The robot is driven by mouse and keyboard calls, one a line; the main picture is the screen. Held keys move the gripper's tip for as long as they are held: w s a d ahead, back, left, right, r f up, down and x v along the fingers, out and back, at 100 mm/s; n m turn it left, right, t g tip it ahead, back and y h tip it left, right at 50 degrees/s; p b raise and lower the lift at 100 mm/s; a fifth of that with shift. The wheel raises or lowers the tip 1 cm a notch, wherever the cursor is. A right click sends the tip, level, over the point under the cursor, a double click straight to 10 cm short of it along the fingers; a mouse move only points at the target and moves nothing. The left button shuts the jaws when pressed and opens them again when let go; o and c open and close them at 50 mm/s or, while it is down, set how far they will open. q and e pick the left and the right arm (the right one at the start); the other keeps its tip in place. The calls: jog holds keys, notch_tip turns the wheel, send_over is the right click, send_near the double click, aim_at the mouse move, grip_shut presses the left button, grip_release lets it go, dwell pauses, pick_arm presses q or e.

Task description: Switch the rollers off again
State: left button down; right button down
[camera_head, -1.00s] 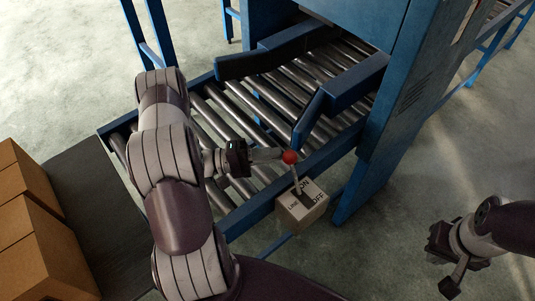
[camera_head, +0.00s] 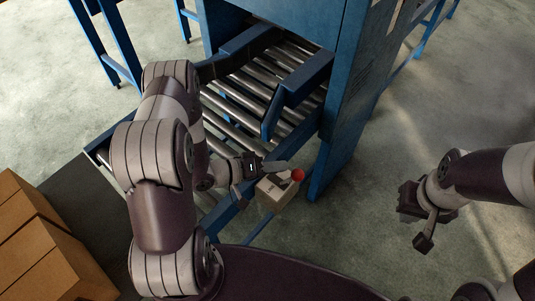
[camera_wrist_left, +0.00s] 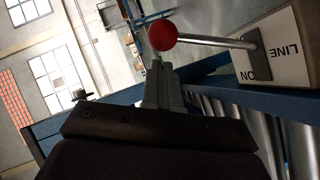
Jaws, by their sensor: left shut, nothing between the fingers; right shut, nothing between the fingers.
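A pale switch box (camera_head: 276,196) stands beside the blue roller conveyor (camera_head: 238,205). A metal lever with a red ball knob (camera_head: 298,175) rises from it; in the head view the knob is over the box's right side. My left gripper (camera_head: 282,167) is shut and empty, its fingertips right by the knob. In the left wrist view the knob (camera_wrist_left: 163,35) is just beyond the left fingertips (camera_wrist_left: 158,68); contact is unclear. The box face (camera_wrist_left: 285,50) shows "LINE" and "ON" there; "OFF" is hidden. My right gripper (camera_head: 418,218) is shut and empty, away at the right.
A blue machine housing (camera_head: 345,100) rises behind and right of the box. Metal rollers (camera_head: 245,95) lead into it. Cardboard boxes (camera_head: 45,255) stand at the lower left. The floor on the right is clear.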

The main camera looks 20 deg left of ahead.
pick_arm(q)
jog(key=shift+s+d+f, duration=0.1)
jog(key=shift+s+d, duration=0.15)
jog(key=shift+d, duration=0.2)
jog(key=shift+s+d+f, duration=0.1)
jog(key=shift+s+d, duration=0.1)
jog(key=shift+d, duration=0.2)
pick_arm(e)
jog(key=shift+s+d+r, duration=0.1)
jog(key=shift+s+r, duration=0.05)
jog(key=shift+r, duration=0.25)
pick_arm(q)
jog(key=shift+s+d, duration=0.1)
